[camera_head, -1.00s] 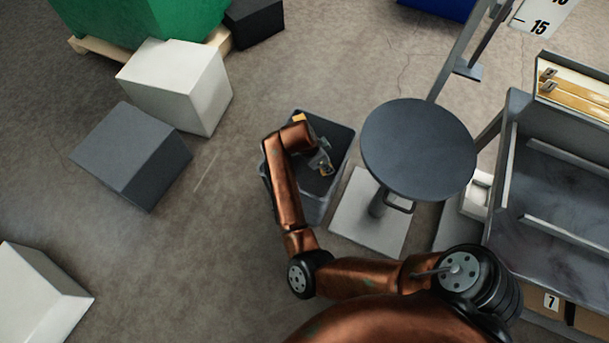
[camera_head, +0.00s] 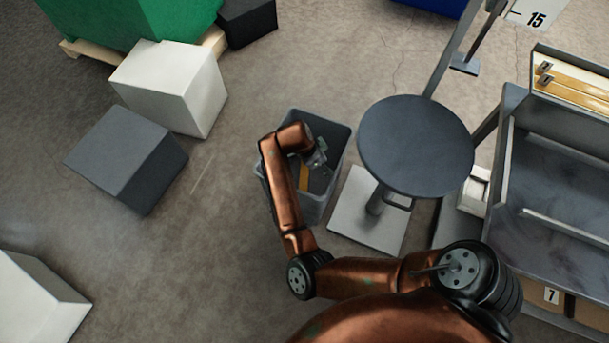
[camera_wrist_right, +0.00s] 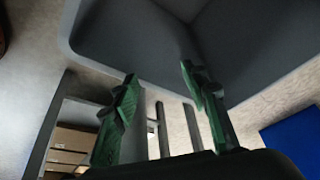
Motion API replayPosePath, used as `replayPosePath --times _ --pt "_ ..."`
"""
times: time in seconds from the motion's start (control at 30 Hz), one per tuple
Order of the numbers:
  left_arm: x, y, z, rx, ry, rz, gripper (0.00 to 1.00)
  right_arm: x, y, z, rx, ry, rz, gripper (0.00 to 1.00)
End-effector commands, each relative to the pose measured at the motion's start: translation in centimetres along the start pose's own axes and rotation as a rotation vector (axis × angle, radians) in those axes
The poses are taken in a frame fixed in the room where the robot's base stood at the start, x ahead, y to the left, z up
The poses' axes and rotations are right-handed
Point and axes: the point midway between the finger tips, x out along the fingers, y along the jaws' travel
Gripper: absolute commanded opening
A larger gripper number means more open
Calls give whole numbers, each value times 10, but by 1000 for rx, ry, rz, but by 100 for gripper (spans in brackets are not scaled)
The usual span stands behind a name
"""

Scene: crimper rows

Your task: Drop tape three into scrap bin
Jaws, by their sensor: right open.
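The scrap bin appears to be the grey open-topped bin (camera_head: 341,140) on the floor, left of the round stool. My right arm reaches over it, and my right gripper (camera_head: 319,160) is at the bin's opening. In the right wrist view the gripper (camera_wrist_right: 158,73) has its two green fingers apart with nothing between them; a grey bin wall (camera_wrist_right: 130,35) fills the top. An orange-yellow strip (camera_head: 304,177) shows inside the bin, below the gripper and partly hidden by my arm. It may be the tape; no number is readable. My left gripper is out of view.
A round dark stool (camera_head: 415,145) on a pale base stands close to the bin's right. A grey workbench (camera_head: 570,195) is at the right. White (camera_head: 170,85) and grey (camera_head: 125,155) boxes stand left, with clear floor between them and the bin.

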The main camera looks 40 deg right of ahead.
Motion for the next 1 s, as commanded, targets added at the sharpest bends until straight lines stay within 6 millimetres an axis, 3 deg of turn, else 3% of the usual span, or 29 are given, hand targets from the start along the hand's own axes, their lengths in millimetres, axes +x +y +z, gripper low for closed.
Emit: replayPosePath --times 0.23,0.7,1.0 --pt "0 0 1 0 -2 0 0 -18 -1 0 0 0 -3 41" --pt "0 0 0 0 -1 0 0 -106 0 0 1 0 -2 41" --pt "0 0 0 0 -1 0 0 -120 0 0 0 0 1 41"
